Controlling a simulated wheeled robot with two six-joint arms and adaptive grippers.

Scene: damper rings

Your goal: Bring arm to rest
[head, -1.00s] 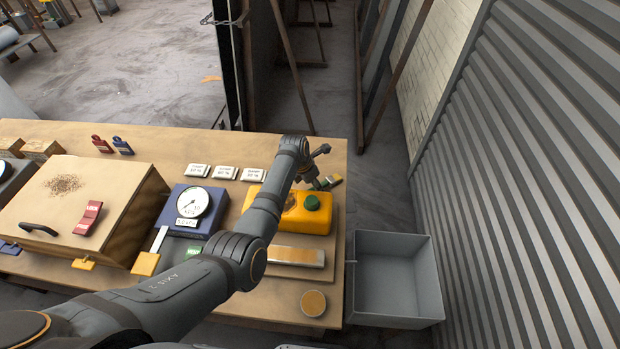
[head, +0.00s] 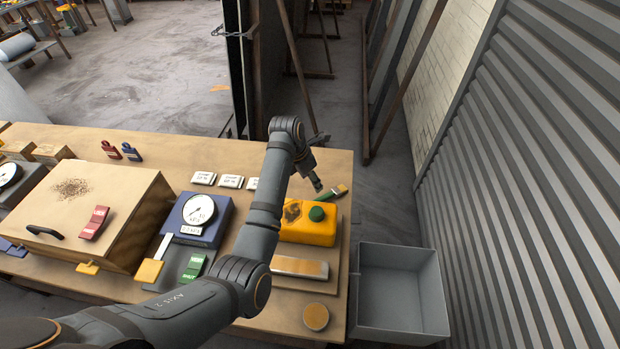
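My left arm comes in from the lower left and reaches over the wooden workbench (head: 180,150). Its gripper (head: 317,184) hangs off the wrist and points down, above the bench's far right part. It is beside a brush (head: 331,194) with a green handle and behind a yellow jug (head: 309,230) with a green cap. The fingertips are too small to tell whether they are open or shut, and I see nothing clearly held. Whether the gripper touches the brush cannot be told. My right gripper is not in view.
A blue gauge box (head: 195,218), a wooden box (head: 85,205) and white labelled blocks (head: 231,181) stand on the bench. A metal bar (head: 300,267) and a round disc (head: 316,317) lie near the front. A grey bin (head: 400,250) and corrugated wall (head: 540,200) are at right.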

